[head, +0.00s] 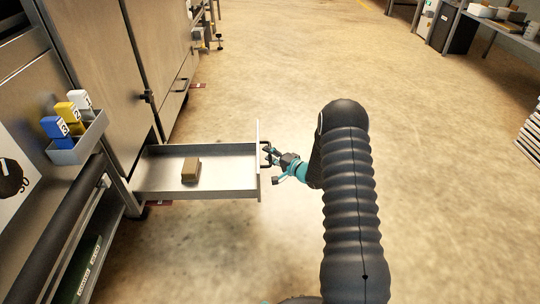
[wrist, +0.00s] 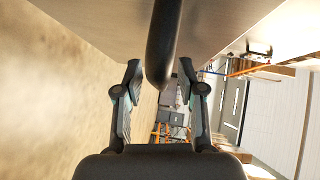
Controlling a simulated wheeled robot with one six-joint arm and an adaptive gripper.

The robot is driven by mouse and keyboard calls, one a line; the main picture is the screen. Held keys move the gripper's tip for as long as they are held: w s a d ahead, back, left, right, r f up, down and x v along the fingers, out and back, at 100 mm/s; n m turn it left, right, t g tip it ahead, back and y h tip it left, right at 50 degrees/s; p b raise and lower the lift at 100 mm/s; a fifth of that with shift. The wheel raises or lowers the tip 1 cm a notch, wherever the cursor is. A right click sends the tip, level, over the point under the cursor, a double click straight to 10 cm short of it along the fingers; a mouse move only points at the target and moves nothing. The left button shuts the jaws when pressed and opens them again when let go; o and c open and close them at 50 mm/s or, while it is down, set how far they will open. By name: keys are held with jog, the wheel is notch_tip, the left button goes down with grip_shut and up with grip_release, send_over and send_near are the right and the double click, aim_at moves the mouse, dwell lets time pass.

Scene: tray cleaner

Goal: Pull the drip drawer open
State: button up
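The drip drawer (head: 220,190) stands pulled far out of the steel machine in the head view, its front panel (head: 258,160) facing right. A dark bar handle (head: 265,148) sits on that panel. My gripper (head: 274,166) is at the handle, to the right of the panel. In the wrist view the handle (wrist: 162,45) passes between the two fingers of my gripper (wrist: 158,82). A narrow gap shows on each side of the bar, so the fingers look open around it and not clamped.
A brown block (head: 190,169) lies in the drawer. A small grey holder (head: 80,143) with blue, yellow and white tagged items hangs on the machine at left. The floor (head: 440,190) right of my arm is clear. A table (head: 490,25) stands at the far right.

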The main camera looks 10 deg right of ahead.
jog(key=v, duration=1.2)
jog(key=shift+f, duration=0.1)
